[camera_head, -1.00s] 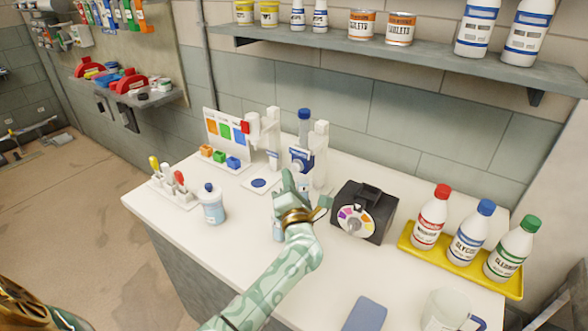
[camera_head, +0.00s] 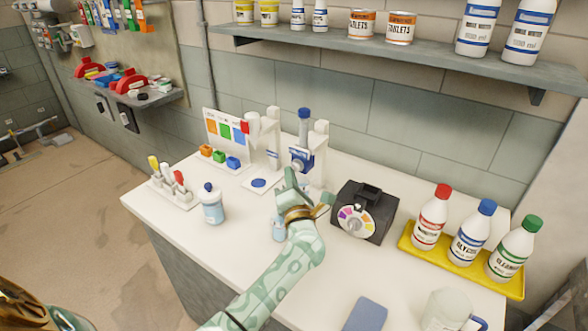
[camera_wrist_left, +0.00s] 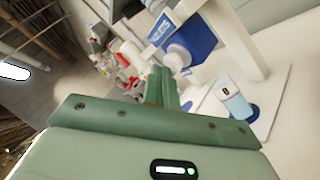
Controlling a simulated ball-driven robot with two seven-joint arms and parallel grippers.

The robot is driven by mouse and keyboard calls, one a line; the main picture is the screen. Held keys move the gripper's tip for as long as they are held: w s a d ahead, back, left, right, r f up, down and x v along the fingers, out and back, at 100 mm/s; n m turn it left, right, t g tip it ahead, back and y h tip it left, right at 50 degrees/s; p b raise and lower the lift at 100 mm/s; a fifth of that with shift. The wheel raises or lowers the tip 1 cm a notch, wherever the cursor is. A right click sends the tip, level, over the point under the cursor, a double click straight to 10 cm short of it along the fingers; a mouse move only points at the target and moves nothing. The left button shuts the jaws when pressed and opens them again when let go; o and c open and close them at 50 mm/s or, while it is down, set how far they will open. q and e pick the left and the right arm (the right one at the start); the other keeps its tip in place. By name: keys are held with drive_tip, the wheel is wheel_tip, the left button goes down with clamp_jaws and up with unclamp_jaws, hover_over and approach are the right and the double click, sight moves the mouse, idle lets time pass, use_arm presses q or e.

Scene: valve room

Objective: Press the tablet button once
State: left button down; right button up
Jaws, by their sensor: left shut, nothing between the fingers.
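The tablet dispenser (camera_head: 321,155) is a white stand with a clear, blue-capped tube and a blue block. The blue block (camera_head: 306,154) has a round pale knob, which I take for the button (camera_head: 298,164). My left gripper (camera_head: 291,177) is shut and empty, its tips just in front of and below the button. Whether they touch it I cannot tell. In the left wrist view, the blue block (camera_wrist_left: 197,38) and the round knob (camera_wrist_left: 176,57) lie just beyond the shut fingers (camera_wrist_left: 161,80). My right gripper is not in view.
A small pale-blue bottle (camera_head: 278,230) stands under my left gripper, partly hidden. A black box with a coloured dial (camera_head: 355,222) is close on the right. A white dispenser stand (camera_head: 274,140) is on the left. A yellow tray (camera_head: 418,254) holds bottles at the right.

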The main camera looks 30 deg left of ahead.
use_arm(q)
drive_tip(key=shift+w, duration=0.45)
idle(0.3)
drive_tip(key=shift+s, duration=0.2)
drive_tip(key=shift+s+p, duration=0.4)
drive_tip(key=shift+s, duration=0.35)
drive_tip(key=shift+s, duration=0.1)
drive_tip(key=s+p, duration=0.1)
drive_tip(key=s, duration=0.1)
drive_tip(key=s+p, duration=0.2)
drive_tip(key=s, duration=0.1)
drive_tip(key=shift+a, duration=0.2)
drive_tip(key=shift+w, duration=0.1)
idle(0.6)
